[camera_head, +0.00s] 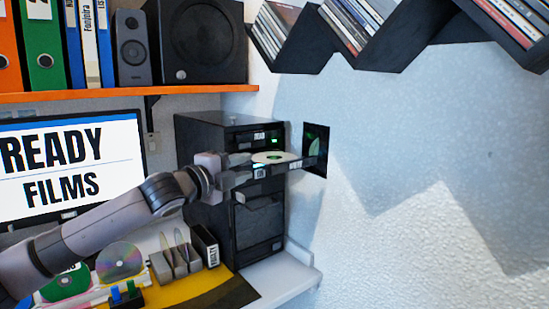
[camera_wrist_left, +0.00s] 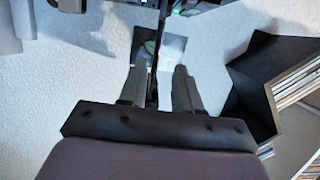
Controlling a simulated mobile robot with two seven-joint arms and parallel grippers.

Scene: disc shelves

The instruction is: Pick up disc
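A pale disc (camera_head: 276,157) lies flat on the extended tray of the black computer tower (camera_head: 258,215) in the head view. My left gripper (camera_head: 247,167) comes in from the left at the disc's near left edge, one finger above and one below its level. In the left wrist view, the two grey fingers (camera_wrist_left: 158,86) stand apart. A thin dark edge, seen end-on, runs between them, and I cannot tell if it is disc or tray. No contact with the disc can be made out. My right gripper is not in view.
A monitor (camera_head: 65,165) stands behind my left arm. Below the arm are loose discs (camera_head: 119,262) and a grey disc holder (camera_head: 176,262). An orange shelf (camera_head: 120,93) with binders and speakers is above. Zigzag disc shelves (camera_head: 385,45) hang upper right.

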